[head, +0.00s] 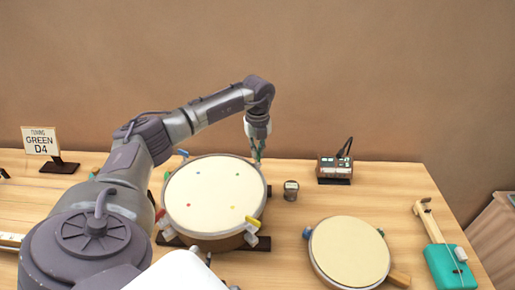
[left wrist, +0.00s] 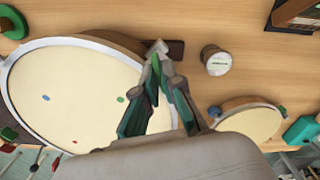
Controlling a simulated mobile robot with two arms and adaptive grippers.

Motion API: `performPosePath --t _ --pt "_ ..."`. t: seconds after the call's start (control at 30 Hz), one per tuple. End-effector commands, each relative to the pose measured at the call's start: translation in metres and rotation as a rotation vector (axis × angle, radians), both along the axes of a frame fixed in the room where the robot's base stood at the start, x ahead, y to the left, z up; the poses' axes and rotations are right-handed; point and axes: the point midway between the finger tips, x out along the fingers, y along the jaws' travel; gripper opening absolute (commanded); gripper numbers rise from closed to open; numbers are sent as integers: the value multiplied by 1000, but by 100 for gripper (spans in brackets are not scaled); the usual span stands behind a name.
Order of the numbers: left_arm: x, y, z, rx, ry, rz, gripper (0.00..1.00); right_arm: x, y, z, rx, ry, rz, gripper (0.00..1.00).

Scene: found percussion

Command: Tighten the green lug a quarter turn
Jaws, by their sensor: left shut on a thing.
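The large drum (head: 205,195) has a cream head with small coloured dots and lugs around its rim. It also fills the left of the left wrist view (left wrist: 60,75). My left gripper (head: 257,158) reaches down to the drum's back right rim. In the left wrist view its fingertips (left wrist: 154,66) close around the green lug (left wrist: 155,62), near the green dot (left wrist: 120,99) on the drumhead. The fingers hide much of the lug, so its exact angle cannot be told. A yellow lug (head: 252,222) sits at the front right rim. My right gripper is not in view.
A sign (head: 40,142) reads "TUNING GREEN D4". A small grey cylinder (head: 291,190) stands right of the drum, close to my left gripper. A display box (head: 334,168) stands behind. A smaller drum (head: 349,252) and a teal stringed instrument (head: 449,266) lie to the right.

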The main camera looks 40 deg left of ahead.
Motion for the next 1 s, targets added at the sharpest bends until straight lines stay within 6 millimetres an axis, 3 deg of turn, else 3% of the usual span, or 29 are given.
performPosePath --t 0.5,1.0 --pt "1 0 1 0 -2 -449 0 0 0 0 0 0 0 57" --pt "1 0 1 0 -3 -642 0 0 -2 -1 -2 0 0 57"
